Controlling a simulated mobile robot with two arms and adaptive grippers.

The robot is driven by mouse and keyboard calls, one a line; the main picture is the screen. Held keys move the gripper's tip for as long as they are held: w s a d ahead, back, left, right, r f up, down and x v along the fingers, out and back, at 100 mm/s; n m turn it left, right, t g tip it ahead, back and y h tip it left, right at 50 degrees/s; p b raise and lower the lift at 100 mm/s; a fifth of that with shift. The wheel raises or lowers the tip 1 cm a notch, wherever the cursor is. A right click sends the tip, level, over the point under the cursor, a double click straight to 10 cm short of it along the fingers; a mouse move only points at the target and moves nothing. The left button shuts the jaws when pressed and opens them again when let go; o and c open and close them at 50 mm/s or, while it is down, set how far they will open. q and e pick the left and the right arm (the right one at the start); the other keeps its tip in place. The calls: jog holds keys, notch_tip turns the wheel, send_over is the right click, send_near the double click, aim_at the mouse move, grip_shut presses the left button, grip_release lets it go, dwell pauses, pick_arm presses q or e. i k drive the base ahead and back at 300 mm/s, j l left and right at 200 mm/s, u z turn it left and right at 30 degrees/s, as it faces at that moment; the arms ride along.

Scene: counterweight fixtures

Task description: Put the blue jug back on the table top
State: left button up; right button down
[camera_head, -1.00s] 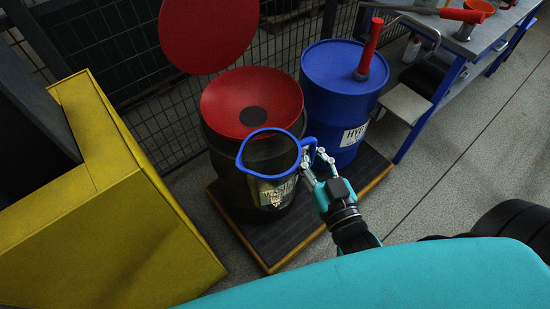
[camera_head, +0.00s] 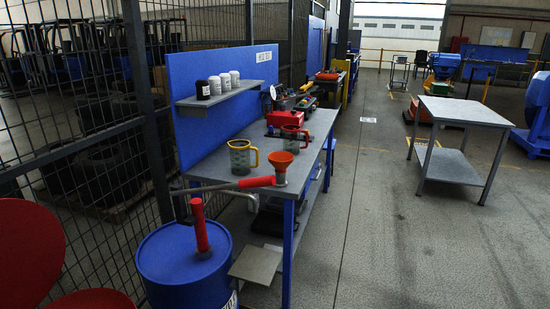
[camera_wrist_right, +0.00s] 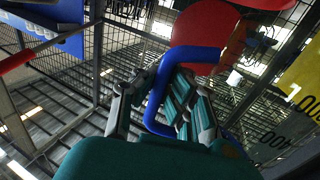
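The blue jug (camera_wrist_right: 196,54) shows in the right wrist view as a blue rim and handle. My right gripper (camera_wrist_right: 158,88) has its fingers on both sides of the handle and is shut on it. The jug is not in the head view now, and its body is hard to make out. The table top (camera_head: 228,187) is the grey top of a blue-legged workbench in the head view. A clear jug with a yellow handle (camera_head: 241,157) and one with a red handle (camera_head: 293,138) stand on it. My left gripper is in neither view.
An orange funnel (camera_head: 281,159) stands near the bench's front edge. A blue drum (camera_head: 184,268) with a red-handled pump (camera_head: 200,226) is in front of the bench. A mesh fence (camera_head: 75,130) runs along the left. Open floor (camera_head: 370,240) lies right, before a grey side table (camera_head: 463,111).

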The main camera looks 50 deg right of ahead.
aim_at(290, 172)
jog(key=i+l, duration=0.1)
jog(key=l, duration=1.15)
jog(key=i+l, duration=0.15)
jog(key=l, duration=1.1)
jog(key=i+l, duration=0.15)
jog(key=l, duration=0.45)
jog(key=k+z, duration=0.05)
